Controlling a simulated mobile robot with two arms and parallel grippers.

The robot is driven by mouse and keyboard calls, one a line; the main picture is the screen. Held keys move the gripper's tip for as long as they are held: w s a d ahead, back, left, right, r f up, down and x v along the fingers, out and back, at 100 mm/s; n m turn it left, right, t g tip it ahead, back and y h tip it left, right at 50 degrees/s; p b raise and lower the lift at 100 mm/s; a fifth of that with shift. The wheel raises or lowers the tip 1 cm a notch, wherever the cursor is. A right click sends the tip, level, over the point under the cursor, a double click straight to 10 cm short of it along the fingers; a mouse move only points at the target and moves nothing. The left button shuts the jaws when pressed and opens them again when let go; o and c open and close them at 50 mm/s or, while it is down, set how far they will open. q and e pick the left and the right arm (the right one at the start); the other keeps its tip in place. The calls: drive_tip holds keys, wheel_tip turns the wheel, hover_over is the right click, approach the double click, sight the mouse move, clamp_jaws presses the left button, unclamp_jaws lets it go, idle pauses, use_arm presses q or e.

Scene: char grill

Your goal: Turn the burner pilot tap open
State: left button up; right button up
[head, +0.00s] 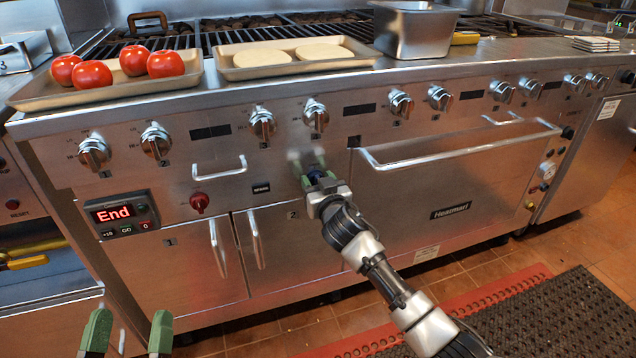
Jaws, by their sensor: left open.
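My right gripper (316,172) reaches in from the lower right to the grill's front panel, below the second pair of burner knobs. Its green fingers are on either side of a small blue part (315,175), mostly hidden; I cannot tell whether they grip it or whether it is the pilot tap. A red round tap (200,202) sits on the panel to the left, under a bar handle, with no gripper near it. My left gripper (132,320) is open and empty at the bottom left, low in front of the cabinet doors.
Silver burner knobs (262,124) line the panel. An oven door handle (460,150) juts out to the right, and vertical door handles (218,248) stand below. A red "End" display (114,213) is at left. Trays of tomatoes (92,74) and flat rounds (262,57) sit on top.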

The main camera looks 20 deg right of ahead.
drive_tip(key=c, duration=0.6)
drive_tip(key=shift+n+p, duration=0.4)
drive_tip(key=shift+n, duration=0.2)
drive_tip(key=n+p, duration=0.2)
drive_tip(key=n, duration=0.5)
drive_tip(key=shift+a, duration=0.1)
drive_tip(key=n+p, duration=0.1)
drive_tip(key=n, duration=0.3)
drive_tip(key=shift+f+n, duration=0.1)
drive_tip(key=shift+n, duration=0.2)
use_arm(q)
drive_tip(key=s+a+f+g+y, duration=0.2)
drive_tip(key=f+g, duration=0.4)
drive_tip(key=s+a+f+g+y+p, duration=0.1)
drive_tip(key=s+a+f+g+y, duration=0.1)
drive_tip(key=f+g, duration=0.4)
drive_tip(key=shift+s+f+n+g, duration=0.3)
drive_tip(key=shift+s+f+g, duration=0.1)
drive_tip(key=shift+s+f, duration=0.25)
use_arm(e)
drive_tip(key=n, duration=0.5)
drive_tip(key=shift+f, duration=0.1)
use_arm(q)
drive_tip(key=shift+s, duration=0.15)
use_arm(e)
drive_tip(key=o, duration=0.9)
